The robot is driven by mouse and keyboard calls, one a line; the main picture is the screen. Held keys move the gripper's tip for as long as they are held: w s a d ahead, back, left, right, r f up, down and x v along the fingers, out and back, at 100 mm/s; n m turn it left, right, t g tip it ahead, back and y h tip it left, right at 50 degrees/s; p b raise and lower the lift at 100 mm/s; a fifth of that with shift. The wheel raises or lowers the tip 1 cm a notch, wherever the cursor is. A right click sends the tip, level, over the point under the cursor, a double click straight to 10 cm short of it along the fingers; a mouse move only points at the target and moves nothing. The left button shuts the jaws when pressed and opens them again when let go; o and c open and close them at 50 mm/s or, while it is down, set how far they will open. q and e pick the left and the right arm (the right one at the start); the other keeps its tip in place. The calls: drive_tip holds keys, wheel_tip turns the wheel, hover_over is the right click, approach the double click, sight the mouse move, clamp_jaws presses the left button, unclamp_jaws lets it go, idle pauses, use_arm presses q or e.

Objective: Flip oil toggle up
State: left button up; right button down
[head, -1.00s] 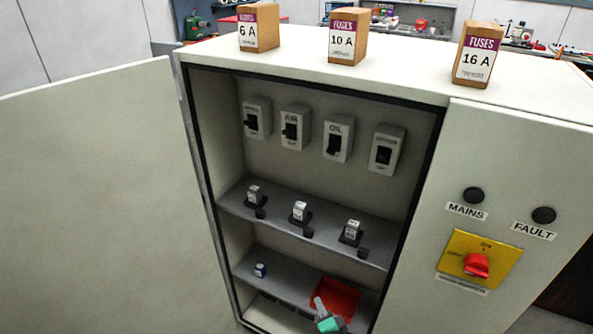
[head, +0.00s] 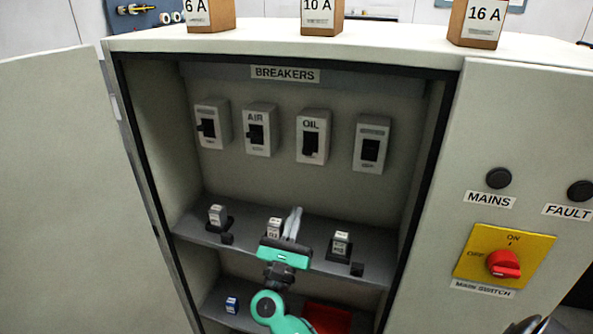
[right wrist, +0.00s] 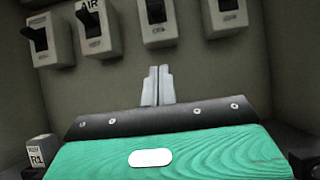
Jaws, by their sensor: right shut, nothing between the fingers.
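The OIL breaker (head: 313,137) is a pale box on the cabinet's back wall, third from the left. Its black toggle (head: 310,146) appears to point down. In the right wrist view the OIL breaker (right wrist: 157,22) is at the top, its label out of frame. My right gripper (head: 294,212) is in front of the upper shelf, below the OIL breaker and apart from it. Its fingers (right wrist: 159,76) are shut together and empty, pointing up toward the breaker in the right wrist view. My left gripper is not in view.
The AIR breaker (head: 259,130) and an outer-left breaker (head: 211,125) stand left of OIL; another (head: 371,145) is right. Small relay-like blocks sit on the upper shelf (head: 190,232). The open door (head: 50,200) is left; the red main switch (head: 503,264) is on the right panel.

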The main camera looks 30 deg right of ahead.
sight(309, 163)
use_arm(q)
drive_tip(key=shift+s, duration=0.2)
use_arm(e)
drive_tip(key=shift+r, duration=0.1)
